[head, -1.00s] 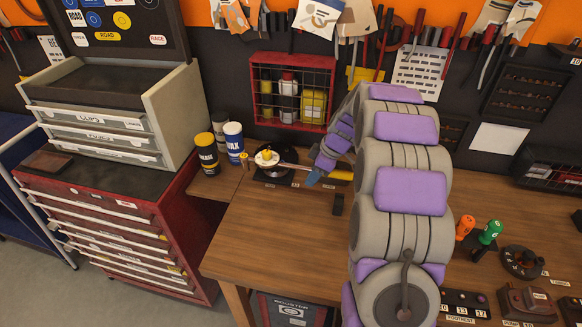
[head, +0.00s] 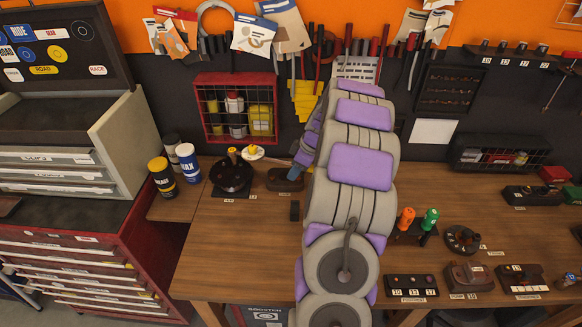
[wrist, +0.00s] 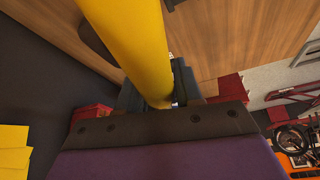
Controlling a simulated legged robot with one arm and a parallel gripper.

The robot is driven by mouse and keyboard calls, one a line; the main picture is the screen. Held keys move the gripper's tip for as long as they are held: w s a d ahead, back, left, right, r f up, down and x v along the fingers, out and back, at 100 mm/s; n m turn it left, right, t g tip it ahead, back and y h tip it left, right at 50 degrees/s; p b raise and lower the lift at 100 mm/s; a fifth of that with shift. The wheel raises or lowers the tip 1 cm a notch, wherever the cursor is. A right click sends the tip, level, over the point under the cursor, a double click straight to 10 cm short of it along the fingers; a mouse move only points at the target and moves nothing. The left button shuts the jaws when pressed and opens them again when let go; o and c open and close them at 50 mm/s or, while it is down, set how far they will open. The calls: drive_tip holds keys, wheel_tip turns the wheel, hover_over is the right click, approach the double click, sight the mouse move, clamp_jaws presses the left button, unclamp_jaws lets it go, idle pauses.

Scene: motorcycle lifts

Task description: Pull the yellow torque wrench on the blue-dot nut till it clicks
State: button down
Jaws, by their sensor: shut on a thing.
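In the wrist view the thick yellow handle of the torque wrench (wrist: 132,40) runs down between the jaws of my gripper (wrist: 162,100), which is shut on it. In the head view my gripper is mostly hidden behind my purple and grey arm. A pale round piece with a yellow top (head: 252,153), seemingly the wrench's head end, shows left of my arm. It appears just right of a dark round fixture (head: 232,178) with a yellow-topped post. I cannot tell whether it touches the fixture. No blue dot can be made out on a nut.
A small dark block fixture (head: 285,181) stands near my gripper. A red wire rack (head: 236,107) hangs behind. Cans (head: 162,177) stand at the left.

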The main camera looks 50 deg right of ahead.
wheel_tip(320, 180, down, 5)
drive_tip(key=shift+d+f, duration=0.1)
drive_tip(key=shift+d, duration=0.05)
idle(0.4)
drive_tip(key=shift+b, duration=0.95)
idle(0.9)
drive_tip(key=shift+s+f+b, duration=0.1)
drive_tip(key=shift+f+b, duration=0.55)
drive_tip(key=shift+b, duration=0.85)
idle(2.5)
drive_tip(key=shift+s+a+r+m+h+p, duration=0.15)
drive_tip(key=shift+s+a+m, duration=0.15)
drive_tip(key=shift+a, duration=0.4)
drive_tip(key=shift+s+a+f+m+h+p, duration=0.15)
drive_tip(key=shift+a+m, duration=0.15)
drive_tip(key=shift+a, duration=0.35)
drive_tip(key=shift+s+a+m+t+h+p, duration=0.2)
drive_tip(key=shift+a+m, duration=0.2)
drive_tip(key=shift+a, duration=0.3)
drive_tip(key=shift+s+a+m+t+h+p, duration=0.1)
drive_tip(key=shift+s+a+m, duration=0.1)
drive_tip(key=shift+a+m, duration=0.35)
drive_tip(key=shift+a, duration=0.15)
